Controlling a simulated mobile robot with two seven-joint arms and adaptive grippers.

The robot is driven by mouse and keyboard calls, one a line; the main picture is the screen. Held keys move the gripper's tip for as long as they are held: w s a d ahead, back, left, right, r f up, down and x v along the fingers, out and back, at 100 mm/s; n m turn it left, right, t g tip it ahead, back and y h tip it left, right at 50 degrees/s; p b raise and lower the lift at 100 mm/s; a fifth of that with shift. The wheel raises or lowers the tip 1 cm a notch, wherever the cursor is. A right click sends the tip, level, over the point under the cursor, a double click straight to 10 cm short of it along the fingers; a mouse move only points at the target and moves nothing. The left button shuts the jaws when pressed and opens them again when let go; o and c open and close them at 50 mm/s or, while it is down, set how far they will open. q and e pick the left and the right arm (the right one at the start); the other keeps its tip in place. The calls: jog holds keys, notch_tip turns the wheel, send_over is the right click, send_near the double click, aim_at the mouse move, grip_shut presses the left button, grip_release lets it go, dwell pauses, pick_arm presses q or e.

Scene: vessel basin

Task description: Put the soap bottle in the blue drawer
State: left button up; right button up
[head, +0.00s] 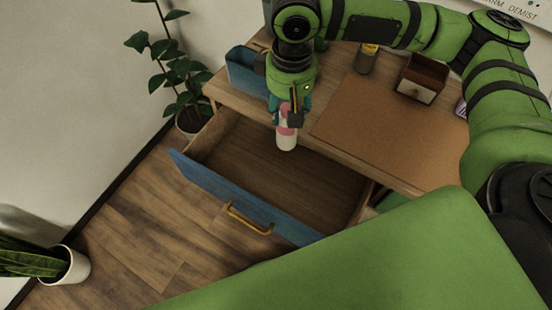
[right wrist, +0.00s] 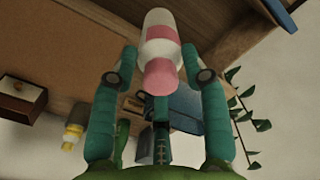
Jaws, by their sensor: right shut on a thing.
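The soap bottle (head: 287,141), white with pink bands, hangs from my right gripper (head: 290,112) in the head view. It is over the rear part of the open blue drawer (head: 235,190), close to the desk's front edge. In the right wrist view the bottle (right wrist: 158,35) sits between the two teal fingers of my right gripper (right wrist: 158,77), which is shut on it. The blue drawer has a blue front with a brass handle and is pulled well out. Its visible wooden inside is empty. My left gripper is not in view.
On the desk stand a blue bin (head: 243,73), a yellow-topped container (head: 366,58) and a dark brown box (head: 422,78). A brown mat (head: 385,125) lies there too. Potted plants (head: 188,120) stand on the floor at the left. The floor left of the drawer is clear.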

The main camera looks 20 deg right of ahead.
pick_arm(q)
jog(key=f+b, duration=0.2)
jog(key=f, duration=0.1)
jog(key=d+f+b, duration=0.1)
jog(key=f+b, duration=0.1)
jog(key=b, duration=0.1)
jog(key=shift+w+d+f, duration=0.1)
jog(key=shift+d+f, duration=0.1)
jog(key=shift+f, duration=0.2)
pick_arm(e)
jog(key=w+a+f+n, duration=0.1)
jog(key=f+n, duration=0.4)
jog(key=f, duration=0.6)
jog(key=w+a+f+n, duration=0.2)
jog(key=f+n, duration=0.3)
jog(key=f, duration=0.7)
jog(key=shift+w+a, duration=0.2)
jog(key=shift+a, duration=0.2)
jog(key=shift+f, duration=0.15)
jog(key=o, duration=1.3)
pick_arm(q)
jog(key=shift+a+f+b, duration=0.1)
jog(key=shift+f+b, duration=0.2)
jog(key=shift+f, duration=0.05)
pick_arm(e)
notch_tip(320, 180, up, 12)
jog(key=shift+r, duration=0.2)
